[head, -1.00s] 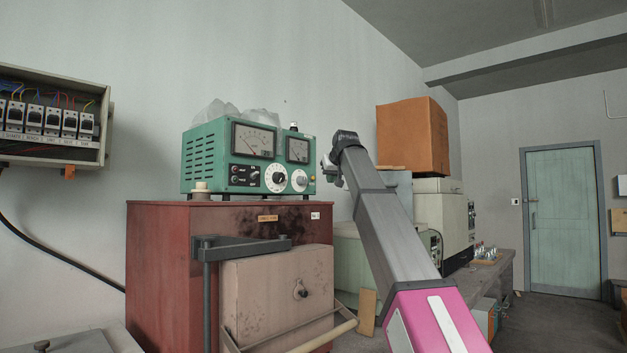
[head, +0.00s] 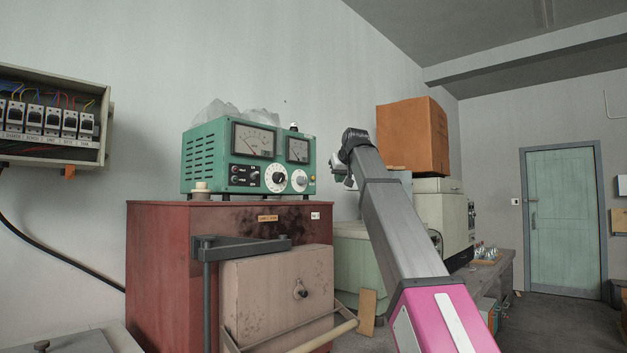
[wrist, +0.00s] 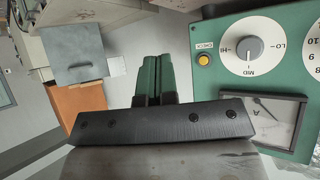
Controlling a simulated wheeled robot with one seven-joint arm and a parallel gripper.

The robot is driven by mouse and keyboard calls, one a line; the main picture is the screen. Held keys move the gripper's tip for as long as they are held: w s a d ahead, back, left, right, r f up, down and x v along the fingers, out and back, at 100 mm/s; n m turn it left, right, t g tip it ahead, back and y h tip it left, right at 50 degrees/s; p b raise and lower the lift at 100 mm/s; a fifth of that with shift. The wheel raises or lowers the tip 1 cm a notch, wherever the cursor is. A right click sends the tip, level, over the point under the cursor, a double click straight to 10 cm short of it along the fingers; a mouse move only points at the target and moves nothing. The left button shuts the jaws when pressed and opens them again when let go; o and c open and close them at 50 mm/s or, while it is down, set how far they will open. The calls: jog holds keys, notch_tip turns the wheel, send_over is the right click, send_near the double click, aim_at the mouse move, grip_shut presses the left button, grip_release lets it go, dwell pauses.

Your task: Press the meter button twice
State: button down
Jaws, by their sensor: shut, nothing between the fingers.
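The green meter (head: 222,160) stands on top of the red cabinet, with two dial gauges and two white knobs on its front. In the wrist view its panel (wrist: 290,90) fills the right side, turned upside down. The yellow round button (wrist: 204,59), labelled CHECK, sits beside a white LO–MID–HI knob (wrist: 249,47). My gripper (wrist: 156,58) is shut and empty; its green fingers appear left of the button, apart from it. In the head view my gripper (head: 335,161) is right of the meter, with a gap between them.
The red cabinet (head: 160,255) carries the meter; a grey bracket (head: 240,248) projects from its front. An orange box (head: 412,137) stands behind my arm on the right. A breaker panel (head: 50,145) hangs at the left. Open air lies before the meter.

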aim_at(313, 178)
jog(key=shift+a, duration=0.1)
jog(key=shift+w+a, duration=0.9)
jog(key=shift+a, duration=0.25)
jog(key=shift+w+a, duration=0.95)
jog(key=shift+a, duration=0.15)
jog(key=shift+w+a, duration=0.9)
jog(key=shift+a, duration=0.25)
jog(key=shift+w+a, duration=0.25)
jog(key=shift+a, duration=0.05)
jog(key=shift+w+a, duration=0.25)
jog(key=shift+a, duration=0.1)
dwell(0.4)
dwell(0.4)
jog(key=shift+s+d, duration=0.5)
jog(key=shift+d, duration=0.15)
